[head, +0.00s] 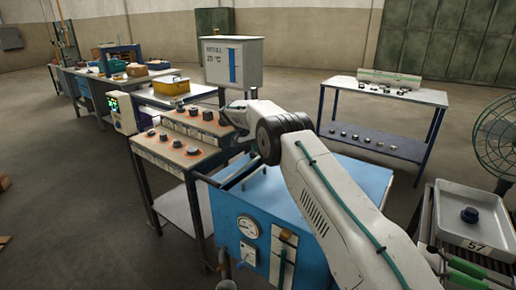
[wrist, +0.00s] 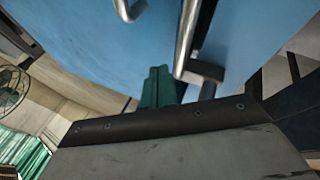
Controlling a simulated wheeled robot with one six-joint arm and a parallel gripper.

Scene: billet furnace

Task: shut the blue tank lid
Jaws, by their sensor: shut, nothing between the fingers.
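The blue tank (head: 330,245) stands low in the middle of the head view, with a gauge and pipe fittings on its front. Its broad blue top shows on both sides of my arm, with a metal bar at the left. My arm hides much of it, so how far the lid stands open cannot be told. In the wrist view, a blue surface (wrist: 75,55) with bent metal bars fills the upper part; it may be the lid. My gripper (wrist: 160,75) shows as narrow green fingers, shut and empty, in front of it. Contact cannot be told.
A table with dark knobs on orange pads (head: 180,145) stands close left of the tank. A grey box on a post (head: 232,60) stands behind. At right are a table (head: 390,95), a fan (head: 497,135) and a grey tray (head: 470,215). Open floor lies at far left.

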